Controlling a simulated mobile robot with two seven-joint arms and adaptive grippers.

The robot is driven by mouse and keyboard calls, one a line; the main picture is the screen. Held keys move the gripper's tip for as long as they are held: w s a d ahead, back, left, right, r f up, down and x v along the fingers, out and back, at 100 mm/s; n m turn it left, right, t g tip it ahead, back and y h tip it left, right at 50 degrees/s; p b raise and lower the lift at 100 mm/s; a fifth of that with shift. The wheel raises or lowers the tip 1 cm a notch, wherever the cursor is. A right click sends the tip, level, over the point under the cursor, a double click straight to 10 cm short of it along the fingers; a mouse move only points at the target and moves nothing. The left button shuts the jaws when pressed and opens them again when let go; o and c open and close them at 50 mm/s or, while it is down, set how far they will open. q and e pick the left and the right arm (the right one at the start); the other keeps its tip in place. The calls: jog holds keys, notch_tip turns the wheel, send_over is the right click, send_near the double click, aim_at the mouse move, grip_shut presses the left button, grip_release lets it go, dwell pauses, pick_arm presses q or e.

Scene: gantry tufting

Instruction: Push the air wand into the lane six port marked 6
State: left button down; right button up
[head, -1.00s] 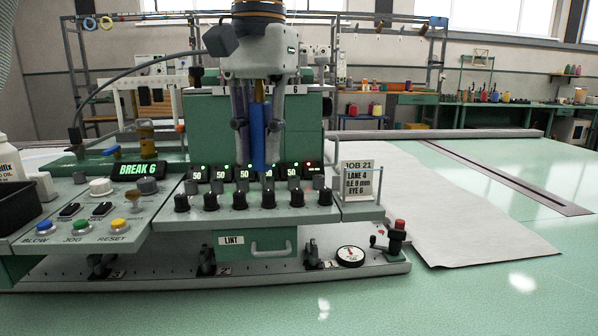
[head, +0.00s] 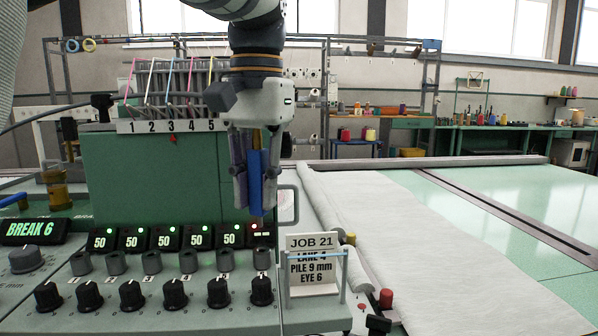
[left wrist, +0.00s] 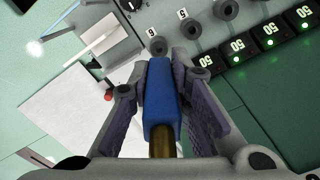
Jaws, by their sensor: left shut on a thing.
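My left gripper (head: 256,180) is shut on the blue air wand (head: 256,190), which hangs upright with its tip down. A brass section shows above the blue part. In the left wrist view the wand (left wrist: 161,105) lies between the two finger pads. The lane six port (head: 262,258) is the rightmost grey round port in the row, under the display with the red light. In the head view the wand tip is above this port and apart from it. In the left wrist view the port (left wrist: 158,46) shows just beyond the tip. My right gripper is not in view.
The neighbouring lane five port (head: 225,260) stands close on the left. Black knobs (head: 174,294) line the front, and lit displays (head: 167,239) stand behind. A JOB 21 card (head: 313,268) stands close on the right. A green housing (head: 150,180) rises behind.

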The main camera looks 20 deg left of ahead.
aim_at(258, 214)
pick_arm(q)
jog(key=shift+w+f, duration=0.1)
jog(key=shift+f, duration=1.3)
jog(key=shift+f, duration=0.15)
jog(key=shift+f, duration=1.2)
jog(key=c, duration=1.4)
grip_release()
jog(key=shift+r, duration=0.1)
notch_tip(258, 214, up, 12)
jog(key=shift+d+f, duration=0.1)
